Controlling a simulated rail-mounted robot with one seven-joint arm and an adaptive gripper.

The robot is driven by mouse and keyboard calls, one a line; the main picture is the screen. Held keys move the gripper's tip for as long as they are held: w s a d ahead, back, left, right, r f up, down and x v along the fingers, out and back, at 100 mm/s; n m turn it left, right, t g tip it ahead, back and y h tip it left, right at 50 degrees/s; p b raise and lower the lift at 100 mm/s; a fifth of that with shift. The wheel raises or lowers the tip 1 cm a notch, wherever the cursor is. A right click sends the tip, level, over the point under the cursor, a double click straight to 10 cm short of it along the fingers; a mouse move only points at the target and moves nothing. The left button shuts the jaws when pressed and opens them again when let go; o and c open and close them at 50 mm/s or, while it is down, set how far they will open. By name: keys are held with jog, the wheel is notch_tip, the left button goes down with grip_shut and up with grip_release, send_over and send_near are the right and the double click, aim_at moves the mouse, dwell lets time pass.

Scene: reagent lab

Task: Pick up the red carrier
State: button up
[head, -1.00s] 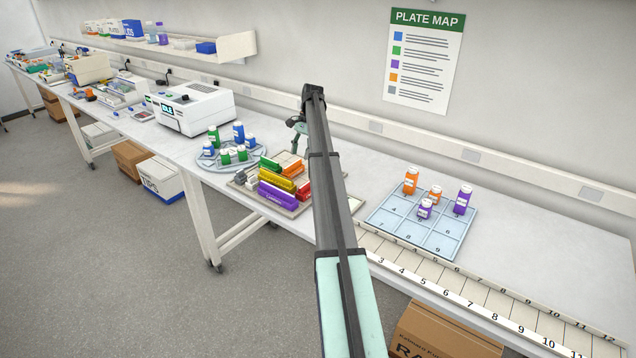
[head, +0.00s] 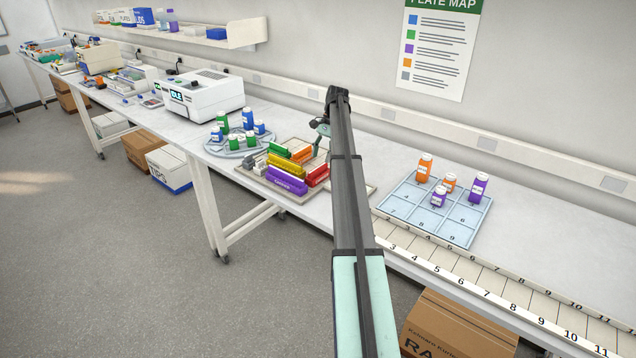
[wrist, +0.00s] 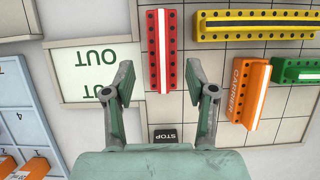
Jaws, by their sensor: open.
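The red carrier (wrist: 162,50) is a long bar with a pale stripe along its top and dark holes down both sides. In the wrist view it lies lengthwise ahead of my gripper (wrist: 162,85), between the lines of the two fingers. The fingers are apart and hold nothing; whether they are level with the carrier's height cannot be told. In the head view the red carrier (head: 318,175) lies at the right end of a tray (head: 296,197) of carriers. My gripper (head: 322,140) is just behind it there, partly hidden by my arm.
Yellow (wrist: 255,25), orange (wrist: 248,92) and green (wrist: 298,72) carriers lie right of the red one. A plate marked OUT (wrist: 95,70) is to its left. A purple carrier (head: 287,181) is at the tray's front. A gridded rack (head: 405,222) with bottles stands further right.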

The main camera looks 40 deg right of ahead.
aim_at(318, 167)
jog(key=shift+p+x, duration=1.75)
jog(key=shift+x, duration=2.45)
jog(key=shift+w, duration=0.2)
jog(key=c, duration=1)
